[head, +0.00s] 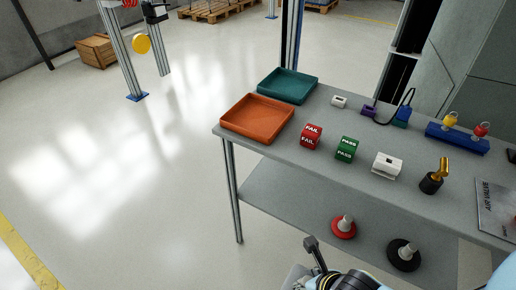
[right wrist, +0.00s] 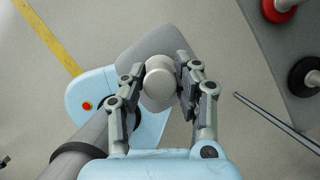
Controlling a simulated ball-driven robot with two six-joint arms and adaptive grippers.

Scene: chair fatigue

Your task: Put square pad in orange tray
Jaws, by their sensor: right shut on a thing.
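The square pad (right wrist: 158,40) is grey with rounded corners and has a pale round knob. My right gripper (right wrist: 161,82) is shut on this knob in the right wrist view, and the knob hides part of the pad. In the head view the right gripper (head: 318,262) is at the bottom edge, in front of the table and partly cut off. The orange tray (head: 257,118) sits empty on the table's left end, apart from the gripper. My left gripper is not in view.
A teal tray (head: 288,86) stands behind the orange one. A red FAIL block (head: 311,137), a green PASS block (head: 347,149) and a white block (head: 387,165) stand to the right. Red (head: 344,227) and black (head: 404,255) round pads rest on the lower shelf.

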